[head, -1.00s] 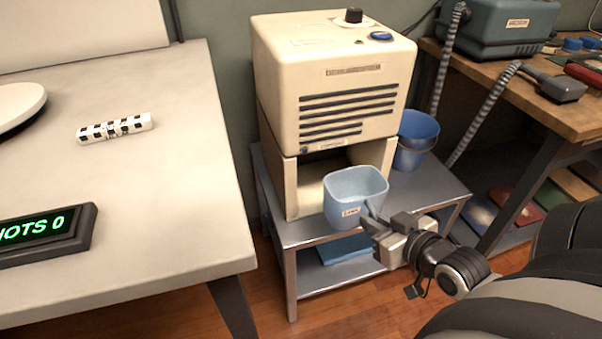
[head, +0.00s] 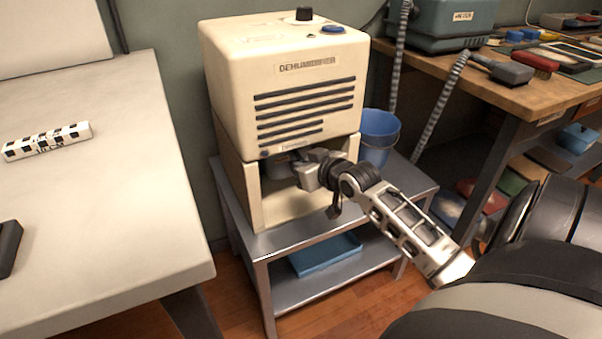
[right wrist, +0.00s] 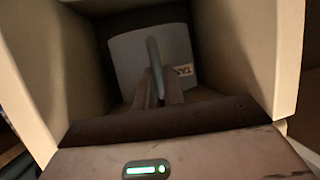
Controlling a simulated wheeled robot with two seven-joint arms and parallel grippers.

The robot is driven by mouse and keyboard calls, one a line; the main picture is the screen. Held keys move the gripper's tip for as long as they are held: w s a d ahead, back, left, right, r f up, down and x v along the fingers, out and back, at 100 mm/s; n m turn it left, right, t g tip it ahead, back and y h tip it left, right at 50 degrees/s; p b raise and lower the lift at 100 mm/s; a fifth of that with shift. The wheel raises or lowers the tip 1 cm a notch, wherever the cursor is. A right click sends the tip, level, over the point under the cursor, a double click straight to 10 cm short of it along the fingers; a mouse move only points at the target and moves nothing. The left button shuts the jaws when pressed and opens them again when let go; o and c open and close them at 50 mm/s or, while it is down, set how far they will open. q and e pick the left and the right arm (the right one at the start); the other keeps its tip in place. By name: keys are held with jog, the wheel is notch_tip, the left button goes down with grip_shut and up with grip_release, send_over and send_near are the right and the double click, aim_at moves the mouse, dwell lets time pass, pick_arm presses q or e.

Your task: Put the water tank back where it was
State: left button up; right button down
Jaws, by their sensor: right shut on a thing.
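The cream dehumidifier (head: 290,75) stands on a grey metal stand, with an open bay low in its front. The water tank (right wrist: 180,45) is inside the bay in the right wrist view, its pale front bearing an upright handle and a partly hidden label. In the head view the tank is almost wholly hidden by my gripper and the bay's shade. My right gripper (head: 308,170) is at the bay's mouth; in the right wrist view its fingers (right wrist: 157,90) are shut on the tank's handle. I cannot tell whether the tank touches the bay's back. My left gripper is out of view.
The bay's side walls (right wrist: 262,50) are close on both sides. A blue bucket (head: 378,135) stands on the stand (head: 300,242), right of the dehumidifier. A blue tray (head: 325,255) lies on its lower shelf. A white table (head: 110,200) is at left, a wooden workbench (head: 530,98) at right.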

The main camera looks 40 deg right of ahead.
aim_at(301, 205)
notch_tip(301, 205, down, 5)
jog(key=shift+s+f+b, duration=0.15)
jog(key=shift+f+b, duration=0.05)
jog(key=shift+b, duration=0.85)
jog(key=shift+w+f+b, duration=0.25)
jog(key=shift+f+b, duration=0.15)
jog(key=shift+f, duration=0.2)
jog(key=shift+r, duration=0.1)
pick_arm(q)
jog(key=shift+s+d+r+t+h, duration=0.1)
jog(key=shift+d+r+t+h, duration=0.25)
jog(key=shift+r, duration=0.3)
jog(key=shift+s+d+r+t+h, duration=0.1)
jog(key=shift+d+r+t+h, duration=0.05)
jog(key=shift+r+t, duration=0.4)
pick_arm(e)
jog(key=c, duration=1.5)
grip_release()
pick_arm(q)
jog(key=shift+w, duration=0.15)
